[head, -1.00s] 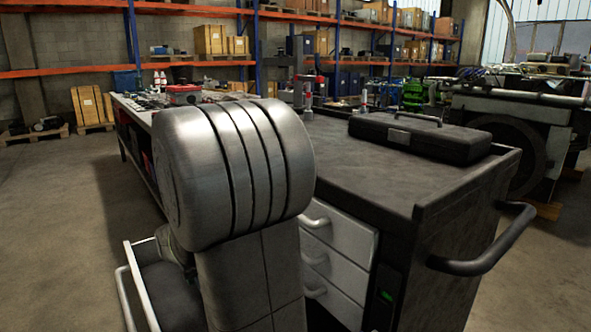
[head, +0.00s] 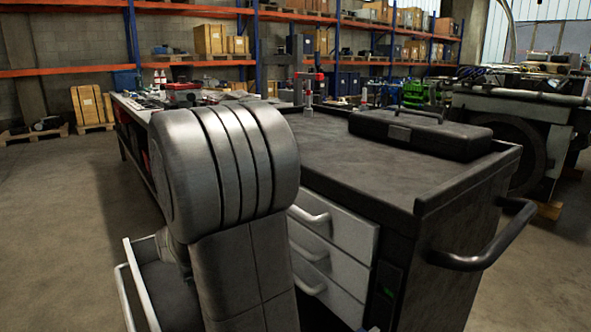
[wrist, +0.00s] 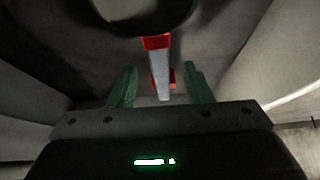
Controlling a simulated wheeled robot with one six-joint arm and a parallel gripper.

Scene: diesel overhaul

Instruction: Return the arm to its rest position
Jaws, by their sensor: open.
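My arm (head: 225,185) fills the left middle of the head view, folded in front of the workbench cabinet. My gripper (wrist: 160,88) shows in the wrist view with its two green fingers apart. Between and beyond the fingers is a grey and red bar-like part (wrist: 160,70); I cannot tell what it is, and no contact with the fingers is visible. The gripper itself is hidden in the head view.
A dark-topped drawer cabinet (head: 370,175) stands close at the right, with a black case (head: 420,133) on top and a protruding handle (head: 485,245). An open drawer or tray (head: 128,270) is at lower left. Floor at far left (head: 55,220) is clear.

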